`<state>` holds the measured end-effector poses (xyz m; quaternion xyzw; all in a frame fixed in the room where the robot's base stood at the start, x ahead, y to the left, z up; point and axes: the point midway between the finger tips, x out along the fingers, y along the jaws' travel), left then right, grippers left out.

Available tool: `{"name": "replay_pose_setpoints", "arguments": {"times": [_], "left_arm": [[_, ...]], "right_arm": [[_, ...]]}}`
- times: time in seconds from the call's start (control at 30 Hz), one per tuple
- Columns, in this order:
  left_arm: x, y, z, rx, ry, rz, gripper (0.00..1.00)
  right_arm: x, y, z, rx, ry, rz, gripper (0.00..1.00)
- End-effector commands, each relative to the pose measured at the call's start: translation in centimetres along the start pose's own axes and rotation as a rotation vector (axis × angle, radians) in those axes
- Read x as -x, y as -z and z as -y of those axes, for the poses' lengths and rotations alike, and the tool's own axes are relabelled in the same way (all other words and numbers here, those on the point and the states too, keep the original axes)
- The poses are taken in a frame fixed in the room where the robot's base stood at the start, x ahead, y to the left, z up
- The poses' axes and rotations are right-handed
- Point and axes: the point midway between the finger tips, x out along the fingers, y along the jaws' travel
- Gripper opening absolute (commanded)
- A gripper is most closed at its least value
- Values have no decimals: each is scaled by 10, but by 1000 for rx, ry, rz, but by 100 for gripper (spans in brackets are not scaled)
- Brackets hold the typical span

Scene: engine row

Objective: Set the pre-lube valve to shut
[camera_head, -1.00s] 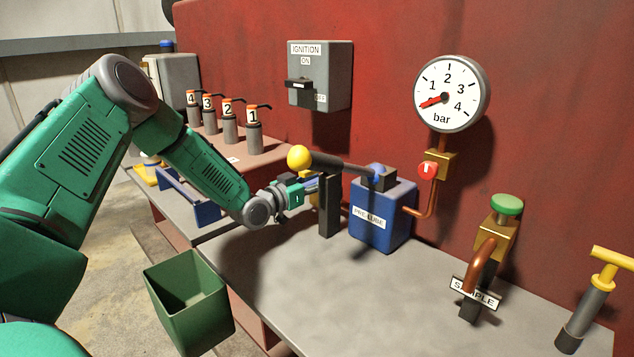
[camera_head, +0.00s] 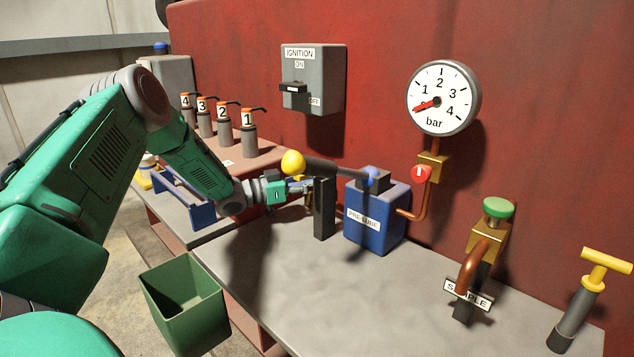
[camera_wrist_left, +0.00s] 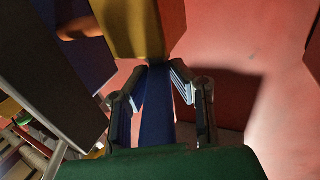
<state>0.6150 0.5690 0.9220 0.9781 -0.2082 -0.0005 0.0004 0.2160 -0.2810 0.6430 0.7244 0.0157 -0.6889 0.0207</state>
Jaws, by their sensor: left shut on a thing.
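The blue PRE-LUBE box (camera_head: 376,216) stands on the grey bench, with a dark pump lever (camera_head: 335,167) ending in a yellow ball (camera_head: 293,162). My left gripper (camera_head: 303,186) is beside the dark post (camera_head: 324,208), below the ball. In the left wrist view its two fingers (camera_wrist_left: 167,88) are on either side of a blue handle (camera_wrist_left: 157,118). The handle extends from a brass body (camera_wrist_left: 132,28). It is shut on that handle. The post and the gripper hide most of this valve in the head view. My right gripper is not in view.
A gauge (camera_head: 443,97) hangs above a red knob (camera_head: 421,174). An ignition box (camera_head: 314,80) and several numbered levers stand behind. A green bin (camera_head: 184,312) is at front left. A sample tap (camera_head: 484,246) and yellow-handled pump (camera_head: 587,300) stand right. The front bench is clear.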

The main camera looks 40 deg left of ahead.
Motion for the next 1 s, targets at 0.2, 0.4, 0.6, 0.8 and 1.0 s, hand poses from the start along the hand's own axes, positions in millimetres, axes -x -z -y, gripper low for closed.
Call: {"name": "replay_pose_setpoints", "arguments": {"times": [0.2,0.4,0.6,0.8,1.0], "left_arm": [[1,0,2,-1,6,0,38],[0,0,1,-1,5,0,38],[11,1,0,-2,5,-2,38],[46,0,2,-1,6,-1,38],[70,-2,3,1,6,-1,38]], "right_arm": [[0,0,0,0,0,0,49],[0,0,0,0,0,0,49],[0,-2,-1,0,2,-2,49],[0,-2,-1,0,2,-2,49],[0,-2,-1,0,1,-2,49]]}}
